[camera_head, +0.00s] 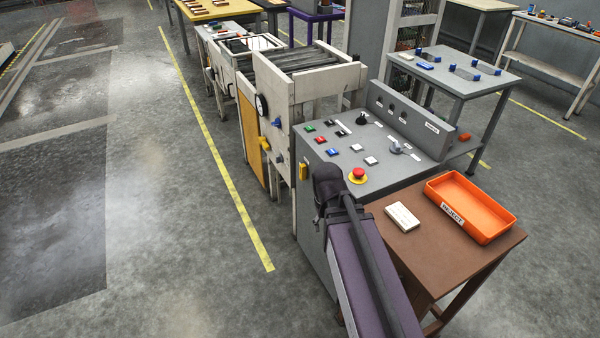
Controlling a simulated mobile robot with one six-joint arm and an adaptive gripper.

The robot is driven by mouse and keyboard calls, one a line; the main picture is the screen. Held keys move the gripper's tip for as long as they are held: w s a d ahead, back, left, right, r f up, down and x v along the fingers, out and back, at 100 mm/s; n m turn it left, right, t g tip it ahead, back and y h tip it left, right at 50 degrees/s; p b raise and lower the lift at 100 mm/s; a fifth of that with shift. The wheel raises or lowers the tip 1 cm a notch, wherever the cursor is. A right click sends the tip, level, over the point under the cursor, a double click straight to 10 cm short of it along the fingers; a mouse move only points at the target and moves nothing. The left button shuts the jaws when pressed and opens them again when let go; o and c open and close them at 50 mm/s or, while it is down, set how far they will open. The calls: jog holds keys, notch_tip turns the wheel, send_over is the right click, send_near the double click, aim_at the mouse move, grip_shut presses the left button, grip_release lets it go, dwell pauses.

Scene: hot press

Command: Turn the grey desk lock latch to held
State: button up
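The grey control desk (345,172) stands right of the middle. A grey rotary latch (396,148) sits on the right part of its sloped top, with a small white label beside it. I take it for the desk lock latch; its label and setting are too small to read. A black knob (362,118) sits further back on the same panel. My purple arm rises from the bottom edge to a dark joint at the desk's near left corner. My gripper is not visible, and nothing is seen touching the latch.
A red emergency button (358,174) and several coloured buttons share the panel. A brown table (432,255) at the right holds an orange tray (452,214) and a white block (402,216). A roller press (300,75) stands behind the desk. The floor at left is clear.

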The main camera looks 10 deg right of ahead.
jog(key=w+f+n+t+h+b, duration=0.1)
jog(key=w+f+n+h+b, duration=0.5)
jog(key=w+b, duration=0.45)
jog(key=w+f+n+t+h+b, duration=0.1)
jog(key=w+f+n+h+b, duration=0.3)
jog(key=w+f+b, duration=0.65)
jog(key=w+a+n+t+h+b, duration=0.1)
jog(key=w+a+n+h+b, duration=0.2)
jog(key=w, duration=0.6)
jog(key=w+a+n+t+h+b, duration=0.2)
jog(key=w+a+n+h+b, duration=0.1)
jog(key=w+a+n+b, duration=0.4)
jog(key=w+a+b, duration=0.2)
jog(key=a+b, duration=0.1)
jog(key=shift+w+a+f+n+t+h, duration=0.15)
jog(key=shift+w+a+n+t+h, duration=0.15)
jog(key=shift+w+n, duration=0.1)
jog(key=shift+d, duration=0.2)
send_over(301, 179)
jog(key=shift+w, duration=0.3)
